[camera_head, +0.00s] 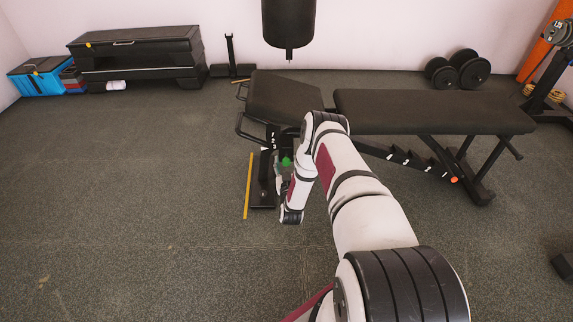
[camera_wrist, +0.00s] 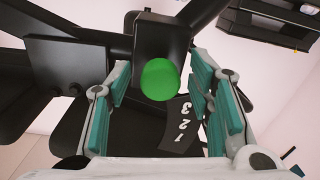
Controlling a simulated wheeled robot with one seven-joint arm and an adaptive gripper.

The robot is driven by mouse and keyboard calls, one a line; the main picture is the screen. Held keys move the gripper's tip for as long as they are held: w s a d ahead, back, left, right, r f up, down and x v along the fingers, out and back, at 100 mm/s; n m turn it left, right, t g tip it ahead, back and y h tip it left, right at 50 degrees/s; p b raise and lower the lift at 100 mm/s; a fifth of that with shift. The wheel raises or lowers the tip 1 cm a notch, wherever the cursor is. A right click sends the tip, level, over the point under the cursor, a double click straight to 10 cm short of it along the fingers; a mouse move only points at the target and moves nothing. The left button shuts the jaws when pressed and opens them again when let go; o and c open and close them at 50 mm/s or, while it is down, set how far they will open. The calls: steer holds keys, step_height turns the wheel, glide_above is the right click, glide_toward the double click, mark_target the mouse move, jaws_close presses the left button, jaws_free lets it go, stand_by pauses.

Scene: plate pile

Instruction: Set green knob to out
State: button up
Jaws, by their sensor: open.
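The green knob (camera_wrist: 160,80) is a round ball on the dark post (camera_wrist: 161,35) of the bench frame. In the head view the green knob (camera_head: 286,161) is small, just left of my forearm. My gripper (camera_wrist: 160,90) is open, with its teal-padded fingers apart on the left and right of the knob. No contact between the fingers and the knob is visible. A plate marked 1, 2, 3 (camera_wrist: 182,124) shows below and right of the knob. In the head view my gripper (camera_head: 283,172) is partly hidden behind my arm.
The black weight bench (camera_head: 430,112) extends to the right, with its seat (camera_head: 283,95) near the knob. A yellow strip (camera_head: 248,186) lies left of the bench base. A punching bag (camera_head: 288,22) hangs behind. Dumbbells (camera_head: 457,70) stand at the back wall. The floor at left is clear.

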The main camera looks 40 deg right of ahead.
jaws_close()
steer(key=shift+p+v, duration=0.55)
steer(key=shift+v, duration=0.45)
jaws_free()
steer(key=v, duration=1.2)
